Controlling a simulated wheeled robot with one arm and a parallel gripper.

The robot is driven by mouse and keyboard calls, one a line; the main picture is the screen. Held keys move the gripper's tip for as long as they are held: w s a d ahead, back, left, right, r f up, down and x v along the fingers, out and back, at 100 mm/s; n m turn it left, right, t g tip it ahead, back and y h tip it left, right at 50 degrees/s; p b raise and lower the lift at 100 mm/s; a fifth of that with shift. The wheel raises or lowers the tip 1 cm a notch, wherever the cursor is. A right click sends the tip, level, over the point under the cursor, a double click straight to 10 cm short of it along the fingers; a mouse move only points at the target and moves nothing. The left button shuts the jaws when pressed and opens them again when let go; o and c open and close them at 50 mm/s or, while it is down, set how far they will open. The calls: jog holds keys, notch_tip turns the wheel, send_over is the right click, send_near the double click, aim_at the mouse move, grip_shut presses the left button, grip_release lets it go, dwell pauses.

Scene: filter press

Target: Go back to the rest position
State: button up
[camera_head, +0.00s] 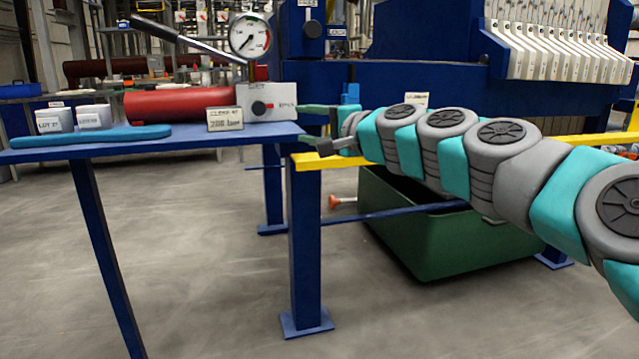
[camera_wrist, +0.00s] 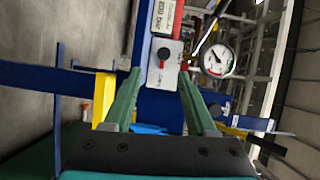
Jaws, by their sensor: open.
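My gripper (camera_head: 304,124) is at the end of my stretched-out arm, at the right end of the blue bench (camera_head: 200,149). Its green fingers are apart with nothing between them, and they also show in the wrist view (camera_wrist: 159,76). The fingers point at a grey box (camera_head: 284,101) with a dark knob that has a red mark (camera_head: 262,108). In the wrist view the box (camera_wrist: 158,80) and the knob (camera_wrist: 164,55) lie ahead, between the finger lines. The fingers look apart from the knob.
A pressure gauge (camera_head: 250,37), a red cylinder (camera_head: 178,104), a pump lever (camera_head: 180,38), a small sign (camera_head: 225,119), two white tubs (camera_head: 94,117) and a blue-green bar (camera_head: 90,138) are on the bench. A yellow rail (camera_head: 590,139) and a green bin (camera_head: 450,245) are near my arm. The front floor is open.

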jog(key=s+a+f+n+g+h+p, duration=0.1)
jog(key=s+f+n+g+h+p, duration=0.2)
jog(key=s+f, duration=0.5)
jog(key=s+a+f+n+g+h+p, duration=0.15)
jog(key=s+f+n+g, duration=0.4)
jog(key=s, duration=0.55)
jog(key=s+d+f+g+h+p, duration=0.1)
jog(key=s+d+f+g+h, duration=0.1)
jog(key=s+d+f, duration=0.3)
jog(key=s+d+f+g+h+p, duration=0.2)
jog(key=s+d+f, duration=0.3)
jog(key=s+d, duration=0.3)
jog(key=s+d+f+g+h+p, duration=0.2)
jog(key=s+d+f, duration=0.3)
jog(key=s, duration=0.7)
jog(key=shift+s+d+f+h, duration=0.2)
jog(key=shift+d+f+h, duration=0.1)
jog(key=shift+d+h, duration=0.4)
jog(key=shift+d+n+g, duration=0.1)
jog(key=shift+n+g, duration=0.15)
